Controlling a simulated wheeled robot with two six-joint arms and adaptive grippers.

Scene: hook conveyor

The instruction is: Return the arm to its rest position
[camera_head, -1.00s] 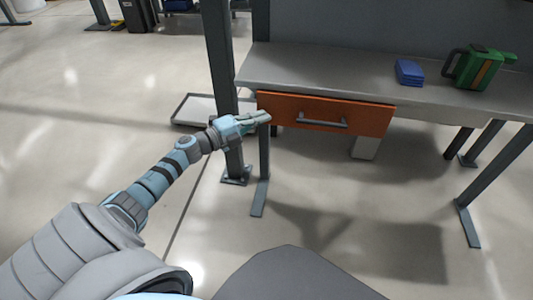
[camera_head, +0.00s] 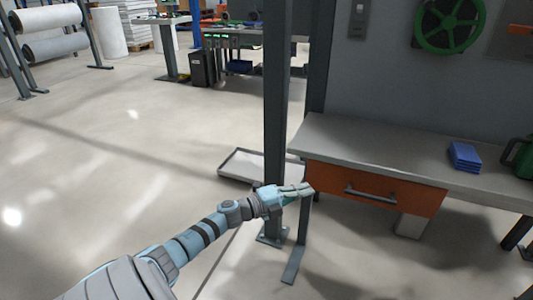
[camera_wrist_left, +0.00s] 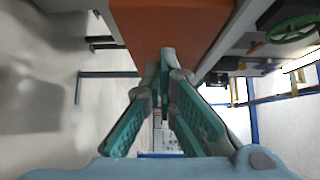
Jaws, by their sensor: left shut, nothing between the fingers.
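My left arm reaches in from the lower left in the head view. Its gripper (camera_head: 300,190) is shut and empty, with its tips close to the left end of the orange drawer (camera_head: 400,197). I cannot tell whether they touch. In the left wrist view the teal fingers (camera_wrist_left: 163,75) meet at their tips, and the orange drawer front (camera_wrist_left: 165,22) shows just beyond them. The drawer has a grey bar handle (camera_head: 371,194) and looks shut under the workbench (camera_head: 370,150). My right gripper is not in view.
A blue stack (camera_head: 464,157) and a green container (camera_head: 522,158) stand on the workbench. A dark post (camera_head: 277,100) rises just behind my left gripper. A low grey tray (camera_head: 240,164) lies on the floor beside the post. The floor at left is open.

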